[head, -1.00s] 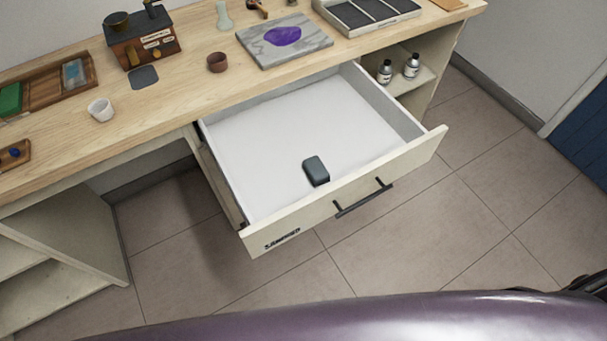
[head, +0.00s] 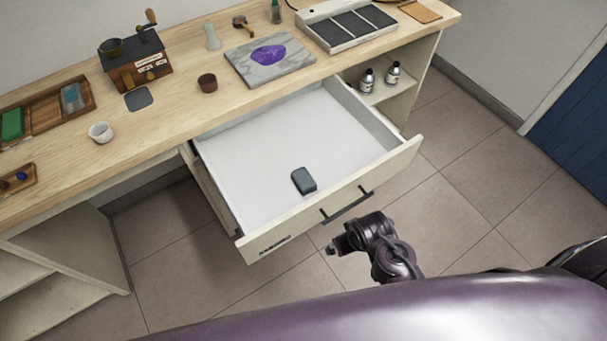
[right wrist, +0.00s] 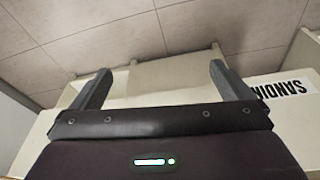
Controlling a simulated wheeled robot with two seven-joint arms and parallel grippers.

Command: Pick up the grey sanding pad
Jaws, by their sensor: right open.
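The grey sanding pad (head: 304,180) is a small dark grey rounded block. It lies on the white floor of the open drawer (head: 262,150), close behind the drawer front. My right gripper (head: 337,246) is outside the drawer, in front of its handle (head: 347,204) and apart from the pad. The right wrist view shows its two fingers (right wrist: 160,82) spread apart with nothing held between them. The pad cannot be made out in that view. My left gripper is not in view.
The drawer front (head: 330,200) stands between my right gripper and the pad; part of its label (right wrist: 285,88) shows in the right wrist view. The workbench (head: 190,110) above holds a marble slab (head: 270,62), a white cup (head: 101,132) and a brown cup (head: 207,82). The drawer is otherwise empty.

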